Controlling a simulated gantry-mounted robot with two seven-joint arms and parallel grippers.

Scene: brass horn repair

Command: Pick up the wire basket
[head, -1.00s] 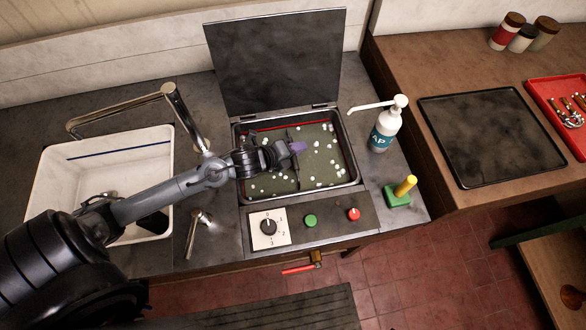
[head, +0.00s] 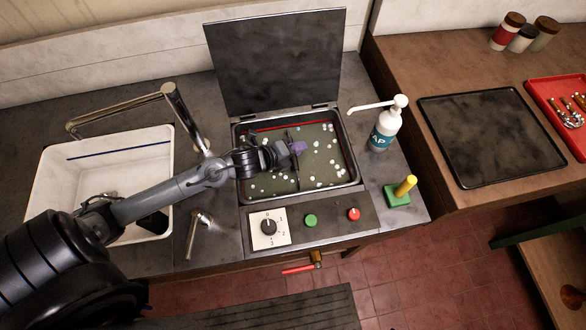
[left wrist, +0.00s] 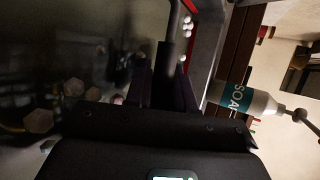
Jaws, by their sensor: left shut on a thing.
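The wire basket is mostly hidden in the murky greenish liquid of the open tank (head: 352,150). A thin dark bar (head: 297,178), which looks like the basket's handle, crosses the tank beneath my left gripper. My left gripper (head: 298,148), with purplish fingers, is over the middle of the tank and shut on this bar. In the left wrist view a dark upright bar (left wrist: 169,62) stands between the fingers. The rest of the basket is too dark to make out. My right gripper is not in view.
The tank's lid (head: 278,62) stands open behind. A soap pump bottle (head: 384,130) and a green block with a yellow peg (head: 398,195) are to the right. A white sink (head: 50,190) is at left. A black tray (head: 490,135) lies empty on the wooden bench.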

